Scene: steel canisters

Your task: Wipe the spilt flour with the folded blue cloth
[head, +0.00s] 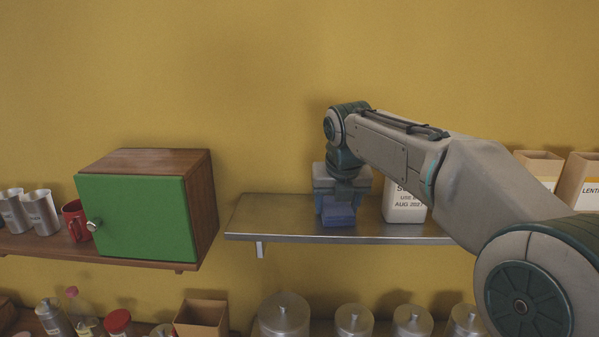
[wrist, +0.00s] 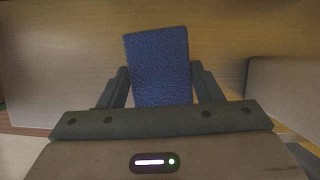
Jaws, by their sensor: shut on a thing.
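The folded blue cloth (head: 338,215) is between the fingers of my gripper (head: 335,208), at the steel shelf (head: 270,220) in the head view. In the wrist view the cloth (wrist: 160,65) sticks out past the fingertips of my gripper (wrist: 160,85), which is shut on it from both sides. The cloth is low over the shelf surface; I cannot tell whether it touches. I see no spilt flour in either view; my gripper and arm hide part of the shelf.
A white labelled canister (head: 404,205) stands just right of my gripper. A wooden cabinet with a green door (head: 140,220) and a red mug (head: 75,218) are on the left shelf. Lidded steel canisters (head: 284,316) stand below. The steel shelf's left part is clear.

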